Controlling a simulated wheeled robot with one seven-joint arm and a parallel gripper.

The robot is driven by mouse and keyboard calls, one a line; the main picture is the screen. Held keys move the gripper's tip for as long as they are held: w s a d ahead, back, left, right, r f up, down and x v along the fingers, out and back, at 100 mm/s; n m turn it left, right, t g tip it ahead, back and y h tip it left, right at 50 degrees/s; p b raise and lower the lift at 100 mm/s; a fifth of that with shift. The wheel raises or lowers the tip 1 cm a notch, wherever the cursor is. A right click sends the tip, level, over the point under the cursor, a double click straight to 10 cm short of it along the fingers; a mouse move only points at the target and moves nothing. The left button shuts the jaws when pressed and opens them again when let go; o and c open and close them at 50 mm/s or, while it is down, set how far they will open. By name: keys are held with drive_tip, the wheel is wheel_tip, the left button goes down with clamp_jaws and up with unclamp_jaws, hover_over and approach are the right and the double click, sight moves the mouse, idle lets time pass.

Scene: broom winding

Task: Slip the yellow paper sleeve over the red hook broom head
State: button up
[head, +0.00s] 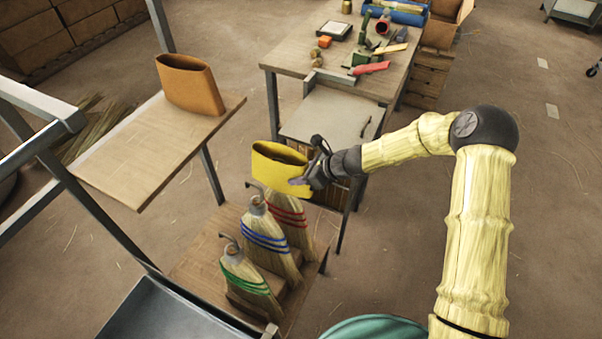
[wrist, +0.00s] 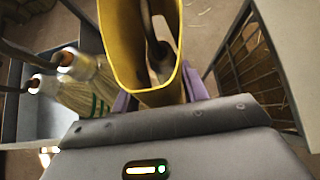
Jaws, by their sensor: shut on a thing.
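The yellow paper sleeve (head: 278,170) is upright and open-topped, directly above the red-banded broom head (head: 289,214). My gripper (head: 299,181) is shut on the sleeve's right side. In the wrist view, the sleeve (wrist: 115,42) stands between my purple fingers (wrist: 160,98). A dark hook (wrist: 154,42) shows through the sleeve's opening, so sleeve and hook are roughly in line. The sleeve hides the top of the red-banded broom head in the head view. I cannot tell whether the hook is inside the sleeve or just below it.
Blue-banded (head: 264,240) and green-banded (head: 246,280) broom heads stand close by on the wooden stand (head: 196,262). An orange sleeve (head: 189,86) stands on a raised board (head: 130,168) at left. A workbench (head: 290,50) with tools is behind. Open floor lies to the right.

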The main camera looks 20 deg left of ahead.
wheel_tip(320, 180, down, 3)
drive_tip(key=b, duration=0.2)
drive_tip(key=shift+f+b, duration=0.1)
drive_tip(key=shift+b, duration=0.3)
idle(0.4)
drive_tip(key=b, duration=1.2)
hover_over(302, 221)
drive_tip(key=shift+a+f, duration=0.2)
drive_tip(key=shift+f, duration=6.3)
drive_tip(key=shift+f, duration=0.1)
drive_tip(key=shift+f+b, duration=5.2)
drive_tip(key=shift+f, duration=0.1)
drive_tip(key=shift+f, duration=0.1)
